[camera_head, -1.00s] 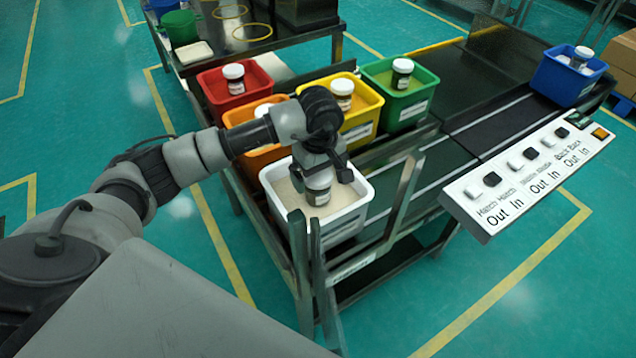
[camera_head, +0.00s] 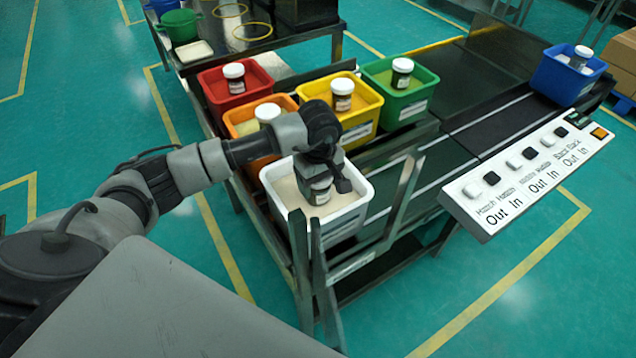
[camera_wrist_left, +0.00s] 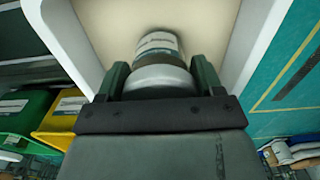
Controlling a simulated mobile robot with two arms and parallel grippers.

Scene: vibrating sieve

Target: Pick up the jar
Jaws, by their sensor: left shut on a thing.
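The jar (camera_head: 319,193) is in the white bin (camera_head: 352,214) in the head view, mostly covered by my left gripper (camera_head: 322,172). In the left wrist view, the jar (camera_wrist_left: 160,48) shows a pale label and a white lid, with the bin's light inside behind it. My left gripper (camera_wrist_left: 160,84) has its two fingers on either side of the lid and is shut on it. The contact of the jar's base with the bin's contents is hidden. My right gripper is not in view.
Red (camera_head: 208,92), orange (camera_head: 232,124), yellow (camera_head: 374,98) and green (camera_head: 430,82) bins, each with a jar, stand behind the white bin. A blue bin (camera_head: 562,82) is at the far right. Metal rails (camera_head: 300,270) stand close in front. A button panel (camera_head: 530,178) is at right.

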